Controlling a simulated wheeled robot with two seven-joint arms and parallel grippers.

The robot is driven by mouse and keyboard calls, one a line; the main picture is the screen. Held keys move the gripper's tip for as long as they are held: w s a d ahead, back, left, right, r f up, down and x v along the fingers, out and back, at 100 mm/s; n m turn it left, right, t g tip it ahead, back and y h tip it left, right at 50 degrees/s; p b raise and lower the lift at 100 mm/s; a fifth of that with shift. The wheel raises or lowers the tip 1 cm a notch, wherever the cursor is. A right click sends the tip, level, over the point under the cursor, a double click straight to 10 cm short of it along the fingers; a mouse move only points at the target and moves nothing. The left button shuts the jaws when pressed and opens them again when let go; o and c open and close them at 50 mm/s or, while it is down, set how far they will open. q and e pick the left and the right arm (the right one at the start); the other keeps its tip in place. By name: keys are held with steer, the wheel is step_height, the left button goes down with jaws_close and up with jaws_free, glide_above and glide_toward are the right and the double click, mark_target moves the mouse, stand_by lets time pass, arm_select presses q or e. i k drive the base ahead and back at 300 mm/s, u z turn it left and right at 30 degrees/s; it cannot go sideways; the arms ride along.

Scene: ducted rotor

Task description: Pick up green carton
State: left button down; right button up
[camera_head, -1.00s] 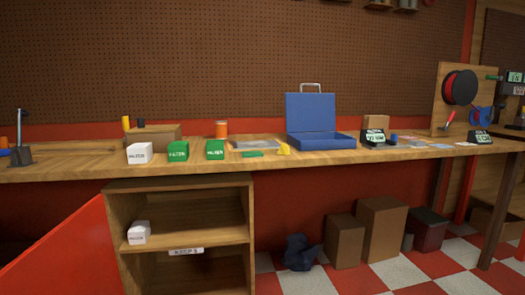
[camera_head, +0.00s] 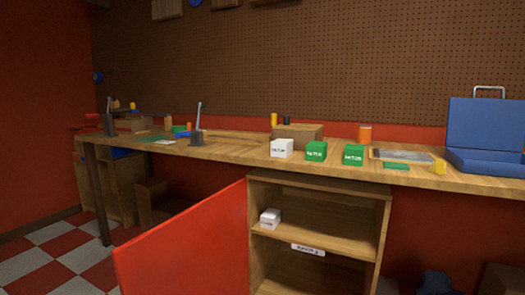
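Two green cartons with white lettering stand side by side on the wooden workbench (camera_head: 230,153). The left green carton (camera_head: 316,151) is right of a white carton (camera_head: 282,148). The other green carton (camera_head: 353,155) is a little further right, with a gap between them. Both are upright near the front edge of the bench. Neither of my grippers shows in the head view.
An open shelf cabinet (camera_head: 317,184) stands below the cartons, with a small white carton (camera_head: 270,218) inside. Its red door (camera_head: 185,245) is swung open to the left. A cardboard box (camera_head: 298,136), orange can (camera_head: 365,133), metal tray (camera_head: 400,154) and open blue case (camera_head: 487,130) are nearby.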

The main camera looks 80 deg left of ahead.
mark_target(316, 151)
steer(key=u, duration=2.65)
